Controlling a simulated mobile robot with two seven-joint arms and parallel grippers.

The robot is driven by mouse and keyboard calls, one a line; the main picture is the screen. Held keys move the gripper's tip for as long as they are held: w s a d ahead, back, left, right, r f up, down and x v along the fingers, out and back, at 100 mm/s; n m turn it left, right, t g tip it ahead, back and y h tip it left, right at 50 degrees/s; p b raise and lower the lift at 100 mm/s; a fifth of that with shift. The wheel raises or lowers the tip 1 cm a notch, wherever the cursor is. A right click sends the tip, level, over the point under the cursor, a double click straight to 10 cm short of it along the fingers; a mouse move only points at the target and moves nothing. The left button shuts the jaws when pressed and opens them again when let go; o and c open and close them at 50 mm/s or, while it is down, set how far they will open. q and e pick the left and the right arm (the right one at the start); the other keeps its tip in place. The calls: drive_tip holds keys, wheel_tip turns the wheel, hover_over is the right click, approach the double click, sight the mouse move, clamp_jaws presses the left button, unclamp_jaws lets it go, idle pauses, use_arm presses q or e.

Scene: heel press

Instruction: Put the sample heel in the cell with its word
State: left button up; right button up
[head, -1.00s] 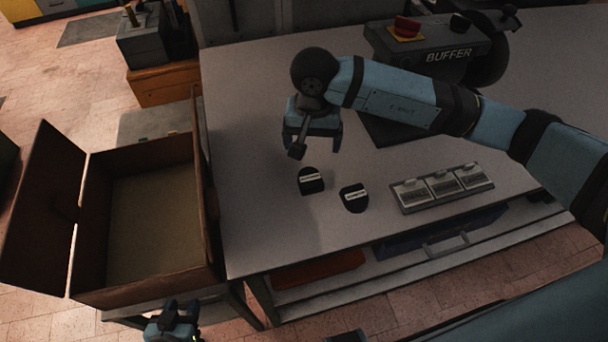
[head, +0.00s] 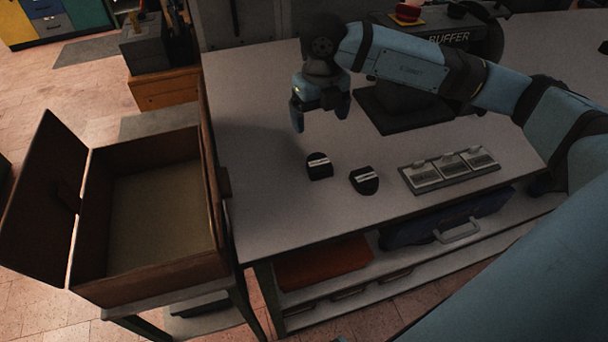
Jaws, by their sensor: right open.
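Two black heels with pale word labels lie on the grey bench: the left heel (head: 319,166) and the right heel (head: 364,180). Their words are too small to read. A tray with three cells (head: 449,170) lies to their right, each cell with a label I cannot read. My right gripper (head: 321,118) is open and empty, above the bench and behind the left heel, fingers pointing down. It touches neither heel. My left gripper is out of view.
An open wooden box (head: 150,287) stands left of the bench (head: 260,185). Under the bench are an orange-red item (head: 322,262) and a blue case (head: 420,232). The bench's left part is clear.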

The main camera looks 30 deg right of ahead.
drive_tip(key=m, duration=0.1)
hover_over(319, 162)
wheel_tip(319, 162, down, 9)
drive_tip(key=shift+w+a+r+p, duration=0.1)
drive_tip(key=shift+a+r+p, duration=0.05)
drive_tip(key=shift+p, duration=0.2)
wheel_tip(319, 162, down, 5)
drive_tip(key=shift+f+p, duration=0.1)
drive_tip(key=shift+p, duration=0.4)
drive_tip(key=c, duration=1.1)
drive_tip(key=shift+c, duration=0.2)
drive_tip(key=shift+r, duration=0.2)
